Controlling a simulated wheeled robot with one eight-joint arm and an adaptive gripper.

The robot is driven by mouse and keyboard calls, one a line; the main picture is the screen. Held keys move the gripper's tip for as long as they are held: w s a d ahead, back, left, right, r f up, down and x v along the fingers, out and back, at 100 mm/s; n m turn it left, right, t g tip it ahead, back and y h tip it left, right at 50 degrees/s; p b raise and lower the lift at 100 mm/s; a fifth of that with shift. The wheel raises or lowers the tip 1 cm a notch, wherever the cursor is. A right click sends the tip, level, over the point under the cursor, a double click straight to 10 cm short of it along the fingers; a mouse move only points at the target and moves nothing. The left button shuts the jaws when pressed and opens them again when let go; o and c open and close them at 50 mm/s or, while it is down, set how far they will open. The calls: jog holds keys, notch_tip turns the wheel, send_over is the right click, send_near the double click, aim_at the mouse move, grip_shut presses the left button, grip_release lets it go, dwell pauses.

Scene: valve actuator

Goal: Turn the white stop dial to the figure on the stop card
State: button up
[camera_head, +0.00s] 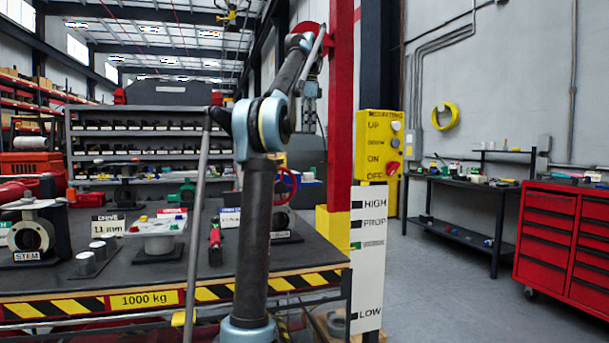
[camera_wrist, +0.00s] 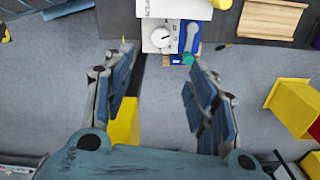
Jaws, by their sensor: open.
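A white round dial (camera_wrist: 161,37) with a dark pointer mark sits on a pale plate at the top of the wrist view. Its figures are too small to read. Beside it on the right is a blue part with a grey lever (camera_wrist: 190,37), with a green knob (camera_wrist: 189,58) below. My gripper (camera_wrist: 162,57) is open and empty, its two fingers apart below the dial in the picture and not visibly touching it. A white panel (camera_wrist: 180,8) is cut off above the dial. I cannot make out a stop card or its figure.
The bench (camera_head: 150,268) holds a DRIVE 11 mm card (camera_head: 108,226), a STEM fixture (camera_head: 31,238) and several small parts. A red post (camera_head: 340,110) and a yellow control box (camera_head: 378,145) stand right of it. Grey floor (camera_head: 440,285) is clear before the red cabinet (camera_head: 563,245).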

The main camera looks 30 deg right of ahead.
send_near(308, 176)
jog(key=f, duration=0.2)
jog(key=w+f, duration=0.1)
jog(key=f, duration=0.2)
jog(key=d+f, duration=0.1)
jog(key=f, duration=0.2)
jog(key=shift+w+d+f, duration=0.1)
jog(key=shift+w+f, duration=0.15)
jog(key=shift+w, duration=0.1)
jog(key=c, duration=1)
